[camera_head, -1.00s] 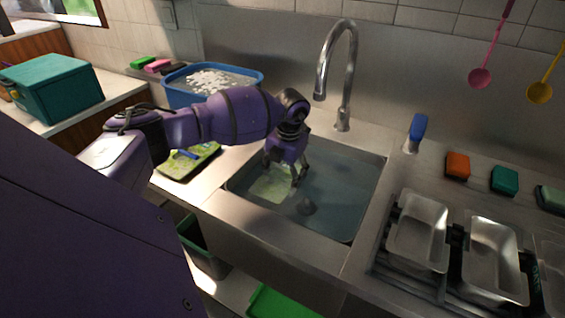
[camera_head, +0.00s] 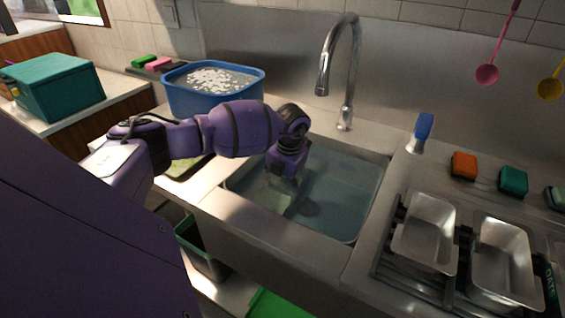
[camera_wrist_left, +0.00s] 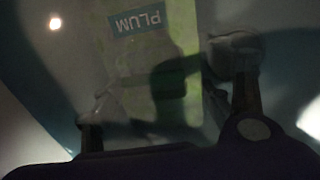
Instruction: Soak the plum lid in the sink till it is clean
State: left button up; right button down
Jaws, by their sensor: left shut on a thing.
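The plum lid (camera_wrist_left: 150,50) is a pale green piece with a teal label reading PLUM, upside down in the left wrist view. My left gripper (camera_wrist_left: 165,85) is shut on it, with a finger on either side. In the head view the gripper (camera_head: 285,190) reaches down into the left part of the sink (camera_head: 345,195), which holds bluish water. The lid (camera_head: 268,194) shows there only dimly, at or under the water. Shadow and dim light hide how clean the lid is. My right gripper is out of view.
The tap (camera_head: 343,70) rises behind the sink. A blue tub (camera_head: 205,98) with foamy water stands at the left. Metal tins (camera_head: 425,235) sit on a rack at the right. An orange sponge (camera_head: 464,165) and a teal sponge (camera_head: 513,181) lie behind them.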

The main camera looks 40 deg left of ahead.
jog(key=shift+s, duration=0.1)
pick_arm(q)
jog(key=o, duration=1.3)
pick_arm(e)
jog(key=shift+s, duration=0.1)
pick_arm(q)
notch_tip(320, 180, up, 6)
jog(key=p, duration=0.3)
jog(key=shift+f, duration=0.15)
notch_tip(320, 180, up, 4)
jog(key=p, duration=0.2)
notch_tip(320, 180, up, 6)
jog(key=p, duration=0.3)
send_over(283, 189)
jog(key=shift+s, duration=0.15)
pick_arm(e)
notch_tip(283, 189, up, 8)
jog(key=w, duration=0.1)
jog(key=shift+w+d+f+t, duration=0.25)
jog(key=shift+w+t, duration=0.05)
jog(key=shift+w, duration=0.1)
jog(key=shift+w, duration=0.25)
